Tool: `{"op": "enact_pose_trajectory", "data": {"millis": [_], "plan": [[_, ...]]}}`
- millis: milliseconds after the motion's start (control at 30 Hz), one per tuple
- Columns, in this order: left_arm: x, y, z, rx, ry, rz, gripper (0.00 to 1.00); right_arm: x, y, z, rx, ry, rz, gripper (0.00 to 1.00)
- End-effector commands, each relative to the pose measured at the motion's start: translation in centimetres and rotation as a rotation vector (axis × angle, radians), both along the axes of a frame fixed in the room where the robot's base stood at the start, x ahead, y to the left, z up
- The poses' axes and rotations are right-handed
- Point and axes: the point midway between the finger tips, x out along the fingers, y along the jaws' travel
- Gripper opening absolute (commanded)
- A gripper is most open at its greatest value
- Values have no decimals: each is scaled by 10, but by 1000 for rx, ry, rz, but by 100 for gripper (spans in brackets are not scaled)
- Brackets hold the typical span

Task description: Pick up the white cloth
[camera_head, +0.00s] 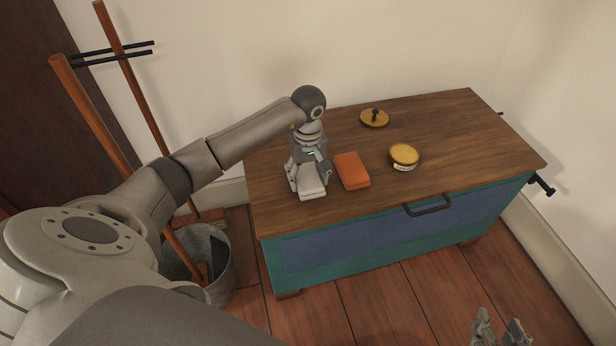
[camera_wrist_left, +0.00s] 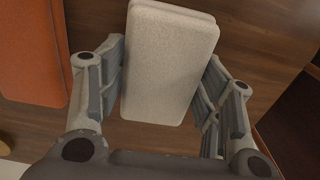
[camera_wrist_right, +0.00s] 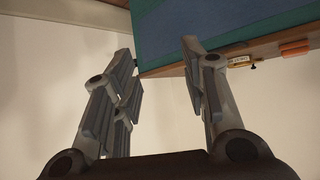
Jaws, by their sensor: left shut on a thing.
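The white cloth (camera_head: 312,188), a folded off-white pad, is at the front left of the wooden chest top (camera_head: 450,130). My left gripper (camera_head: 309,181) reaches down over it and is shut on it. The left wrist view shows the cloth (camera_wrist_left: 170,65) between the two fingers, with wood behind it. I cannot tell whether it still touches the top. My right gripper (camera_head: 501,332) is open and empty, low in front of the chest, and its spread fingers show in the right wrist view (camera_wrist_right: 162,75).
An orange folded cloth (camera_head: 352,170) lies just right of the white one. A yellow-lidded tin (camera_head: 404,155) and a round yellow item with a dark knob (camera_head: 374,118) stand beyond. A metal bucket (camera_head: 222,275) and wooden poles (camera_head: 130,80) are at the left. The right of the top is clear.

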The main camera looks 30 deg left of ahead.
Motion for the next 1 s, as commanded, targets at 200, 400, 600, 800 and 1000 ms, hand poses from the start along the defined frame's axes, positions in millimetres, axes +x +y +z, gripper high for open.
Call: {"op": "enact_pose_trajectory", "data": {"millis": [200,400,600,800,1000], "plan": [[1,1,6,1,-2,0,38,-3,-1,-2,-4,22,0,40],[1,1,24,2,-2,0,38,-26,-9,-18,-33,152,-10,40],[-14,-9,55,2,-3,-3,38,-67,-23,-37,-79,365,-27,40],[-42,-29,97,3,-5,-5,38,-118,-38,-47,-127,603,-46,40],[-77,-53,112,2,-1,-4,38,-117,-38,-42,-126,598,-45,40]]}}
